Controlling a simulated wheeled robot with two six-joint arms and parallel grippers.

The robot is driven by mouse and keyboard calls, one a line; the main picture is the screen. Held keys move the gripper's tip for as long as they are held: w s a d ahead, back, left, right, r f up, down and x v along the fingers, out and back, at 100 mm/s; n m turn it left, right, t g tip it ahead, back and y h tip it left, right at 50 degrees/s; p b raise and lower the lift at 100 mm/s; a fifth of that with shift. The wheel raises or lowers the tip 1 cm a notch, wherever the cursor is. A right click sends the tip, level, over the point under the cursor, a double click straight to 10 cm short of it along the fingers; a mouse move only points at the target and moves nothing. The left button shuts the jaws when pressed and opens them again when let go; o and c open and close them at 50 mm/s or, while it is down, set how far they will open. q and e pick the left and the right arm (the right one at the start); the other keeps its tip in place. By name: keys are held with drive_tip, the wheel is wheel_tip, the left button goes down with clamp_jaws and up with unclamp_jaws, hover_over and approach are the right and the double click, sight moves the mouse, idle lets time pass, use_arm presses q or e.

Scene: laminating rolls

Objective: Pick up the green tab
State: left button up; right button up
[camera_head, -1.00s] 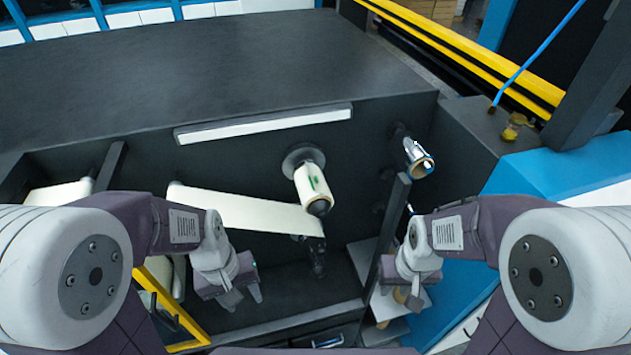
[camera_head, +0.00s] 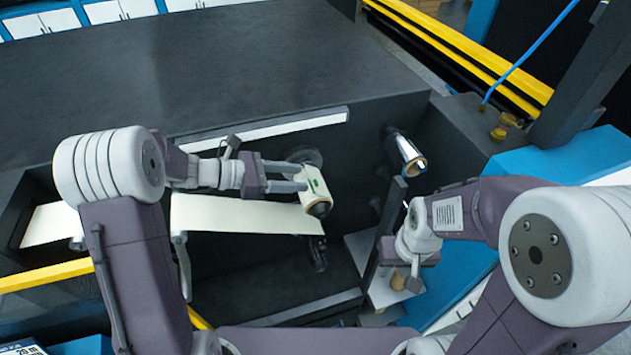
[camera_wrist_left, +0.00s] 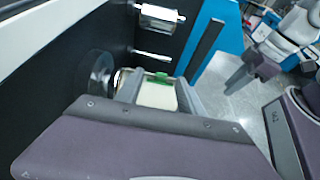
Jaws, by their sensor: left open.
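The green tab (camera_head: 314,184) is a small green mark on the cream roll (camera_head: 316,194), which sticks out from the dark machine wall. In the left wrist view the green tab (camera_wrist_left: 158,77) lies across the roll, beyond and between the finger ends. My left gripper (camera_head: 303,176) is open, its fingers pointing right at the roll's left side. Whether the fingers touch the roll cannot be told. My right gripper (camera_head: 413,280) hangs lower right, away from the tab, its jaws too small and partly hidden to read.
A cream web (camera_head: 245,214) stretches left from below the roll. A shiny silver roll (camera_head: 407,152) projects to the right of it. A dark upright post (camera_head: 385,232) stands between the roll and my right gripper. A yellow rail (camera_head: 50,275) runs at lower left.

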sight(312, 185)
use_arm(q)
drive_tip(key=x, duration=0.1)
drive_tip(key=p+x, duration=0.1)
drive_tip(key=x, duration=0.1)
drive_tip(key=p+x, duration=0.1)
drive_tip(key=shift+s+d+f, duration=0.2)
drive_tip(key=shift+s+d, duration=0.05)
drive_tip(key=shift+d, duration=0.05)
drive_tip(key=shift+w+d+f, duration=0.15)
drive_tip(key=shift+d, duration=0.1)
drive_tip(key=shift+a, duration=0.2)
clamp_jaws()
drive_tip(key=shift+d, duration=0.1)
